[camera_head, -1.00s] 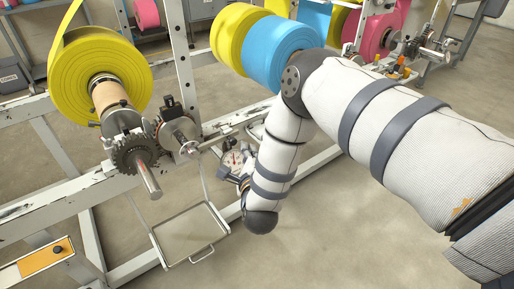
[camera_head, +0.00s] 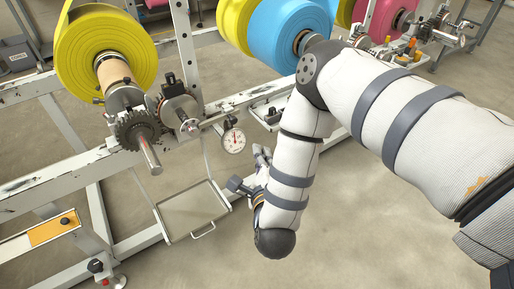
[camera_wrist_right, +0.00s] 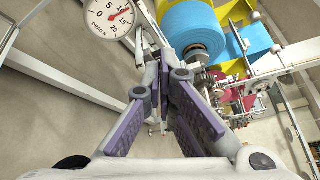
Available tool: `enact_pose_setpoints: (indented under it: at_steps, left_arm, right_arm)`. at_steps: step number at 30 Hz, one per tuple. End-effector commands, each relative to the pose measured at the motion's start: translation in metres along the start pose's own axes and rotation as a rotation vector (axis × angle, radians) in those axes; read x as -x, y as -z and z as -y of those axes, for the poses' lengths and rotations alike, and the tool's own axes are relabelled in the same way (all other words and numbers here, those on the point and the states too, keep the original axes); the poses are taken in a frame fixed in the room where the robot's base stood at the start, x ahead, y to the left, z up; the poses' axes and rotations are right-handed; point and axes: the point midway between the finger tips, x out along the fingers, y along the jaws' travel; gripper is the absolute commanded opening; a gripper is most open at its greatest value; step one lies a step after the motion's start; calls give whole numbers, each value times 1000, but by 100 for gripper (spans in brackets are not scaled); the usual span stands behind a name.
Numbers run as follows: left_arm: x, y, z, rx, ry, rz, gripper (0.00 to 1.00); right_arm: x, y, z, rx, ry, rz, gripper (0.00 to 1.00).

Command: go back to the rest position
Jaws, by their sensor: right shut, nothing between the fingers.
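My right arm comes in from the right in the head view, bent down at the elbow. My right gripper (camera_head: 262,153) shows partly behind its forearm, beside the machine frame. In the right wrist view the right gripper (camera_wrist_right: 162,55) has its two purple-padded fingers brought together at the tips, with nothing between them. My left gripper is in neither view.
A dial gauge (camera_head: 233,141) hangs on the white frame (camera_head: 80,175), left of my gripper; it also shows in the wrist view (camera_wrist_right: 108,14). A wire-handled tray (camera_head: 192,212) sits lower left. Yellow (camera_head: 105,55) and blue (camera_head: 285,35) rolls stand behind.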

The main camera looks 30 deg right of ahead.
Motion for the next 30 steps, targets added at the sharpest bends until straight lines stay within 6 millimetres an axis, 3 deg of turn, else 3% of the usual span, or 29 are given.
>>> enact_pose_setpoints:
  at_steps: [5, 8, 11, 12, 14, 15, 18, 21, 25, 30]
  left_arm:
    - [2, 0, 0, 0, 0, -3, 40]
    - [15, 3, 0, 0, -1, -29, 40]
    - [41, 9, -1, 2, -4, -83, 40]
    - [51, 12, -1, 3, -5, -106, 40]
    - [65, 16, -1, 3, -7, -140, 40]
    - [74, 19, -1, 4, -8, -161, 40]
    - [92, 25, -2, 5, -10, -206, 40]
    - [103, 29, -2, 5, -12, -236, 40]
    - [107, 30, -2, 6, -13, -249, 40]
    - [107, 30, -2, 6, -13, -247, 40]
  right_arm:
    - [2, 0, -2, 22, -18, 2, 0]
    - [25, 10, -28, 257, -200, 31, 0]
    - [88, 39, -71, 725, -549, 165, 0]
    - [121, 56, -83, 923, -694, 256, 0]
    - [172, 83, -92, 1186, -892, 417, 0]
    - [206, 101, -92, 1338, -1010, 539, 0]
    - [281, 142, -78, 1613, -1247, 852, 0]
    - [333, 169, -58, 1754, -1397, 1117, 0]
    - [365, 186, -42, 1813, -1488, 1307, 0]
    - [370, 188, -41, 1818, -1501, 1335, 0]
